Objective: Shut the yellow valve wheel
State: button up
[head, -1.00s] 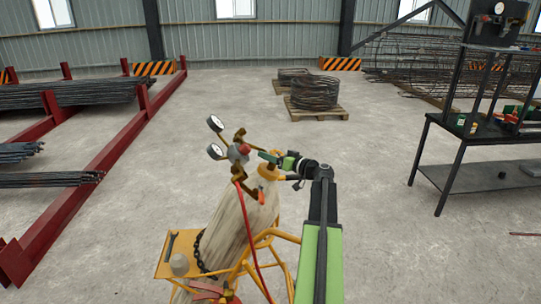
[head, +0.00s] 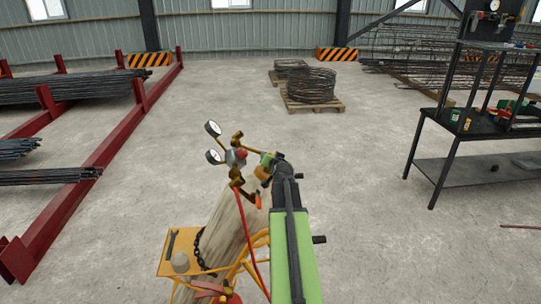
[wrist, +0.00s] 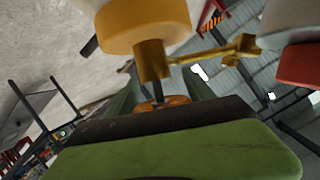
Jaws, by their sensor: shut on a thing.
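The valve wheel shows in the wrist view as an orange-brown disc (wrist: 162,104) on a brass stem, between my green fingers. My gripper (head: 267,158) is shut on it; in the head view it covers most of the wheel. A yellow-orange collar (wrist: 145,27) sits on the neck of the pale gas cylinder (head: 225,228). The valve stem joins this collar. Brass fittings and two round gauges (head: 213,142) stand just left of my gripper in the head view.
An orange cart (head: 180,262) with a chain carries the cylinder. A red hose (head: 250,235) hangs from the fittings. A black workbench (head: 465,130) stands right, a red rack (head: 95,175) left. Wire coils lie on a pallet (head: 313,104) behind; the floor between is clear.

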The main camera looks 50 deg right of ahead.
jog(key=shift+s+d+f+m+g+h+p, duration=0.1)
jog(key=shift+m+g+h+p, duration=0.2)
jog(key=shift+m+g+p, duration=0.4)
jog(key=shift+s+d+m+g+h+p, duration=0.1)
jog(key=shift+m+g+h+p, duration=0.15)
jog(key=shift+m+g, duration=0.45)
jog(key=shift+s+f+g, duration=0.1)
jog(key=shift+f+g, duration=0.05)
jog(key=shift+g, duration=0.25)
jog(key=o, duration=1.4)
jog(key=shift+c, duration=0.2)
